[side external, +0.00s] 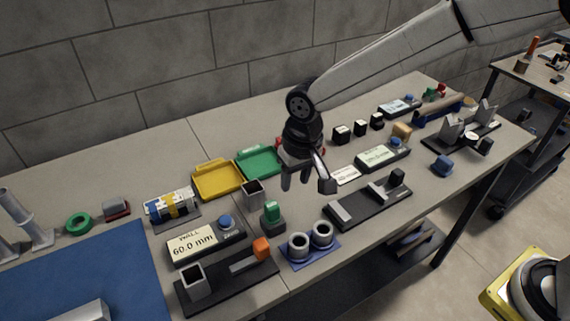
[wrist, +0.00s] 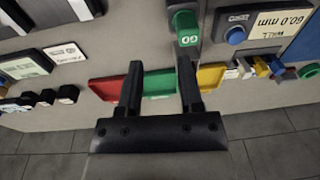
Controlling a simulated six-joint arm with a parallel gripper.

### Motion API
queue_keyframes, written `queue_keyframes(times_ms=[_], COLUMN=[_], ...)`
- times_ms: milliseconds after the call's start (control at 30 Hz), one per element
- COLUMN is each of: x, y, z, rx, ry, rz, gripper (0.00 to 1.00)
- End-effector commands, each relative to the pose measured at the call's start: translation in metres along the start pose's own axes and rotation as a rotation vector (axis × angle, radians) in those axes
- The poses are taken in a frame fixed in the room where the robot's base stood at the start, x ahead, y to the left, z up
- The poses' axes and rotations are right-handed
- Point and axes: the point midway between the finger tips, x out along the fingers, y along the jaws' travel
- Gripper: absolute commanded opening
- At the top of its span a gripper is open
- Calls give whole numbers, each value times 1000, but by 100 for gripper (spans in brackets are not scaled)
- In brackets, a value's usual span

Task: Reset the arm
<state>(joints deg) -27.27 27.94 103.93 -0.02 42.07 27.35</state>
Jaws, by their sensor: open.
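My gripper (side external: 308,183) hangs above the middle of the workbench, fingers pointing down. In the wrist view my gripper (wrist: 160,82) has its two fingers spread apart with nothing between them. Below and beyond the fingers are a green tray (wrist: 158,83), a red tray (wrist: 104,88) and a yellow tray (wrist: 210,77). In the side view the red tray is mostly hidden behind my gripper.
A display reading 60.0 mm (side external: 192,244) and a fixture with an orange block (side external: 261,248) stand front left. Two grey rings (side external: 298,246) sit on a blue plate. A dark fixture (side external: 365,203) stands right of my gripper. Black blocks (side external: 341,134) stand behind.

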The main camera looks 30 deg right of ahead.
Motion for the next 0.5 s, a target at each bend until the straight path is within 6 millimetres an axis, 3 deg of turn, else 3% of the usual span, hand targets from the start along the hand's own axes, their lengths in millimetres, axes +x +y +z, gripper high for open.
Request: queue_keyframes(times_ms=[33,200,500], x=[-3,-10,-15], y=[21,79,166], z=[3,21,76], rx=[7,7,4], ry=[9,42,97], rz=[0,2,21], gripper=[47,47,47])
